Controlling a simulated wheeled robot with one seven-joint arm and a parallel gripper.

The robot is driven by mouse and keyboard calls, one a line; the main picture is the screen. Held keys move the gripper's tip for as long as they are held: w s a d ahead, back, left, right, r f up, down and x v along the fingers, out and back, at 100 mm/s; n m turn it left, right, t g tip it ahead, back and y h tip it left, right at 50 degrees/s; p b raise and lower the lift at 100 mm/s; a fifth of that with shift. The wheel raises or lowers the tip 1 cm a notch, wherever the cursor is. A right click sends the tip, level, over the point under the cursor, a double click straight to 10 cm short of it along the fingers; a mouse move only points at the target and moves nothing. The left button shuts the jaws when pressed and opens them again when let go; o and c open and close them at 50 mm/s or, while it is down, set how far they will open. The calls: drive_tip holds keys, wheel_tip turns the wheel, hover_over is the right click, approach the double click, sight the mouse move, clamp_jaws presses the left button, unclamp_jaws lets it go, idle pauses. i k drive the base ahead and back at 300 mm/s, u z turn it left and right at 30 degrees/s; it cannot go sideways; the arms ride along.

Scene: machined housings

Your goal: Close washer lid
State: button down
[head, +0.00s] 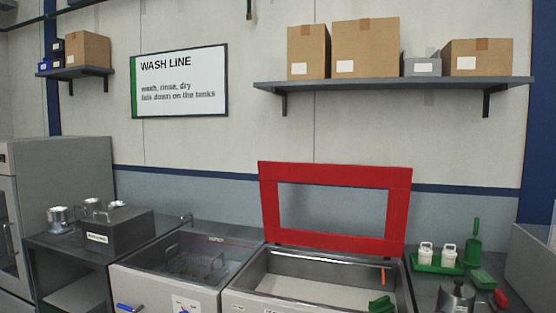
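A red-framed lid (335,236) with a see-through middle stands raised, nearly upright, along the back edge of a steel tank (240,298). The tank is open below it, with a pale inside and a thin bright bar across the back. A second steel tank (135,285) stands to its left, with a wire basket (195,268) inside; I cannot tell whether a clear cover lies over it. The tank labels are too small to read. My gripper is not in view.
A green tray (437,268) with white bottles, a green brush (473,240) and a metal vessel (457,298) stand on the right counter. A dark box (120,232) and metal parts sit at left. A loaded shelf (395,83) hangs above the lid.

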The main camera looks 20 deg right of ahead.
sight(398, 180)
drive_tip(key=u, duration=0.15)
drive_tip(key=i, duration=0.7)
drive_tip(key=z, duration=0.7)
drive_tip(key=i, duration=0.7)
drive_tip(key=z, duration=0.6)
